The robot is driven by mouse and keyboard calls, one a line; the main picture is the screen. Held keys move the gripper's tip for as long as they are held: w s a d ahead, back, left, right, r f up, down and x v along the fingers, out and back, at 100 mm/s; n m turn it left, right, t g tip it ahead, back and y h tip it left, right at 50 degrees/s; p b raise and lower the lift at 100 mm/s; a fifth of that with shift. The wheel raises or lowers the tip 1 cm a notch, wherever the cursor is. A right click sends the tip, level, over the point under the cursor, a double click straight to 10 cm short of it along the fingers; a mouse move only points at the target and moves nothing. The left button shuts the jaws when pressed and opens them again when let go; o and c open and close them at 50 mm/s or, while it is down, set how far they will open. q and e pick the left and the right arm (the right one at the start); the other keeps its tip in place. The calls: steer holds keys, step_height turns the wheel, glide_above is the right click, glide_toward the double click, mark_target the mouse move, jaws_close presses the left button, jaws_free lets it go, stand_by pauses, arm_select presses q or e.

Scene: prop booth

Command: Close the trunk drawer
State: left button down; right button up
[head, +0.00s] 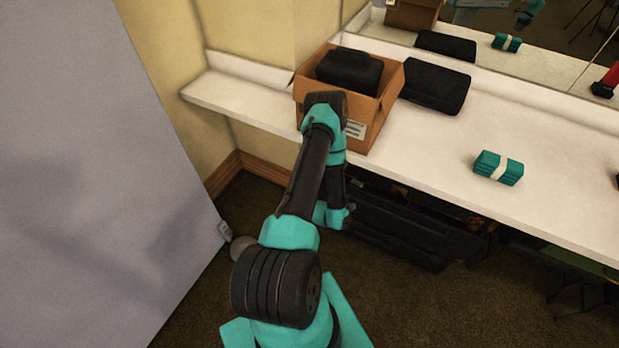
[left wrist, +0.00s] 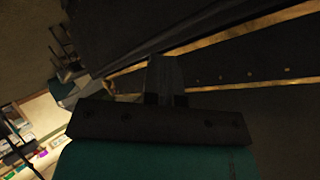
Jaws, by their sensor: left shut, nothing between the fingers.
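The black trunk (head: 420,232) is in the shade under the white counter in the head view, partly hidden by my left arm and the counter. In the left wrist view, dark panels with gold-coloured edging (left wrist: 245,75) fill the upper right, close ahead of my gripper. I cannot tell which panel is the drawer or how far it stands out. My left gripper (left wrist: 165,75) is shut and empty, its fingers together and pointing at the dark panels. Whether it touches them is unclear. In the head view my left wrist hangs in front of the counter's edge; its fingertips are hidden. My right gripper is not in view.
On the white counter (head: 555,190) stand an open cardboard box (head: 376,122) with a black case (head: 348,70) in it, another black case (head: 436,85) and a teal banded bundle (head: 498,168). A grey panel (head: 90,180) stands at left. Dark carpet lies below.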

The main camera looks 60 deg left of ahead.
arm_select(q)
steer(key=s+a+f+m+t+y, duration=0.1)
steer(key=s+a+f+m+y, duration=0.1)
steer(key=s+a+y, duration=0.2)
steer(key=s+a+f+m+t+y, duration=0.1)
steer(key=s+a+m+t+y, duration=0.1)
steer(key=s+a, duration=0.9)
steer(key=s+m+y, duration=0.1)
steer(key=s+y, duration=0.1)
steer(key=shift+s+a+f+t+y, duration=0.3)
steer(key=shift+s+f, duration=0.05)
steer(key=x, duration=1.4)
steer(key=shift+a, duration=0.15)
